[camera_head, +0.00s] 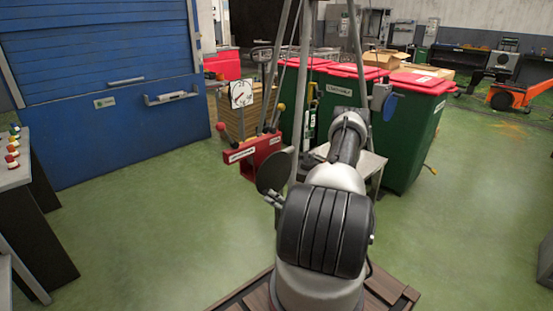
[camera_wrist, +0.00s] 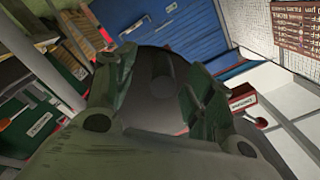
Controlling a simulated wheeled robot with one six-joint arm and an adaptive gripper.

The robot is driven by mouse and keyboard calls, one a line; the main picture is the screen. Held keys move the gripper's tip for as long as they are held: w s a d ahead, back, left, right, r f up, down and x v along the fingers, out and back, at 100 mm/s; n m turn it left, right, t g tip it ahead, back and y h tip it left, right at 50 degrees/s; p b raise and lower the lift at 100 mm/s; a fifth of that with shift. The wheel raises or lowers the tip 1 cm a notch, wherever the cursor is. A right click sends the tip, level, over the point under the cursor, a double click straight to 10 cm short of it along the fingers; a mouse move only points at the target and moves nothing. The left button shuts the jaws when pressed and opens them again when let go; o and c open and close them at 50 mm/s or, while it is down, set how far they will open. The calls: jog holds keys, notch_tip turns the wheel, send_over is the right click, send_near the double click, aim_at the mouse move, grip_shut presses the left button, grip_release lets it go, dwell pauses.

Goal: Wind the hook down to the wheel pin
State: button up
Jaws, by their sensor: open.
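My gripper (camera_wrist: 162,66) is open in the wrist view, with its dark fingers apart. A dark round disc (camera_wrist: 158,82) shows between and beyond the fingers; I cannot tell whether they touch it. In the head view a dark disc (camera_head: 273,172) stands left of my arm, beside a red block (camera_head: 253,155) with white labels. The red block shows in the wrist view (camera_wrist: 243,99) right of the fingers. Levers with red and yellow balls rise near it, below a white dial (camera_head: 241,93). I cannot make out the hook or the wheel pin. My arm hides part of this area.
A frame of grey poles (camera_head: 302,90) stands behind my arm. A blue shutter (camera_head: 105,90) is at the back left, and a bench (camera_head: 25,165) at the left edge. Green floor is clear at left and right.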

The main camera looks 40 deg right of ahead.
jog(key=s, duration=0.6)
jog(key=shift+s+d, duration=0.2)
